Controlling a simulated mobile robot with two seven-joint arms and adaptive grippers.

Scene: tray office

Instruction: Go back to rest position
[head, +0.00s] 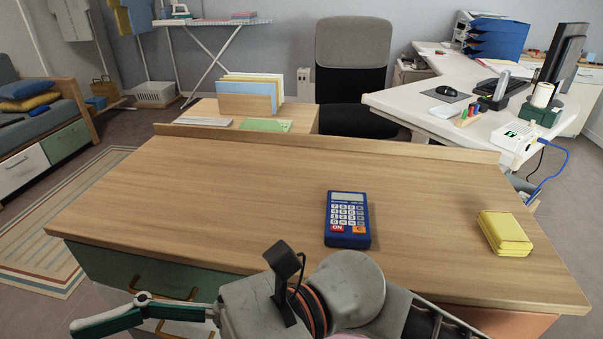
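One arm, which I take to be my right, comes in from the bottom right and lies folded across the bottom of the head view. Its gripper (106,321) points left, low in front of the green drawer front of the wooden desk (230,190). The fingers are seen edge-on and partly cut off by the frame, so I cannot tell if they are open or shut. No object shows in them. My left gripper is not in view.
A blue calculator (347,219) lies on the desk near its front edge. A yellow block-like stack (505,233) lies at the right. The desk's left and middle are clear. Behind it stand a file holder (248,98), a chair (353,60) and a white desk (410,105).

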